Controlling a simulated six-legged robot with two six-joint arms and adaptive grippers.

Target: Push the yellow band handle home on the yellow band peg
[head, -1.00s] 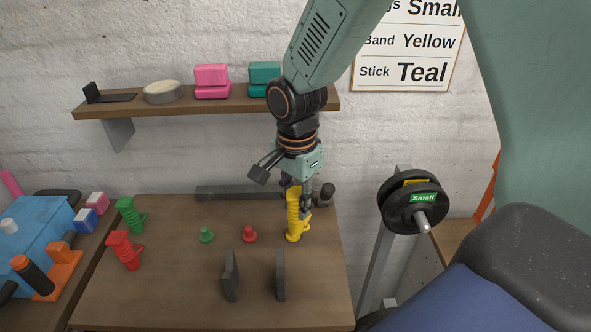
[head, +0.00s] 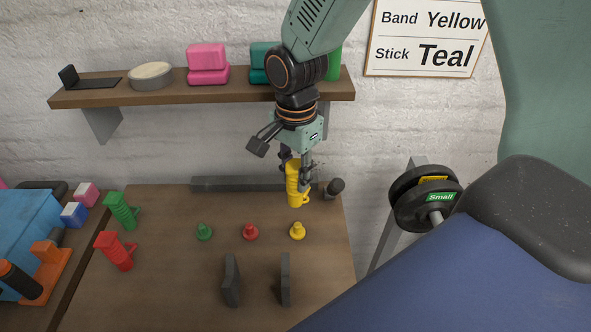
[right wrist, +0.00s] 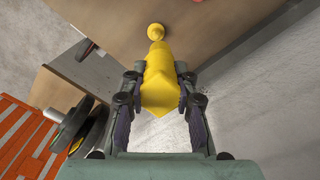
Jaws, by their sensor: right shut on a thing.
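The yellow band handle (head: 293,190) is upright in my right gripper (head: 299,170), which is shut on its upper part. The yellow band peg (head: 297,231) stands bare on the table, below the handle in the head view, with a visible gap between them. In the right wrist view the handle (right wrist: 158,82) is between the fingers, and the peg (right wrist: 156,31) shows beyond its end. The height of the handle above the table is hard to tell. My left gripper is not in view.
A red peg (head: 250,232) and a green peg (head: 204,232) stand to the left. Red (head: 114,250) and green (head: 122,210) handles stand at the table's left. Two dark uprights (head: 231,281) are in front. A dark bar (head: 237,184) lies behind; a weight rack (head: 425,198) is right.

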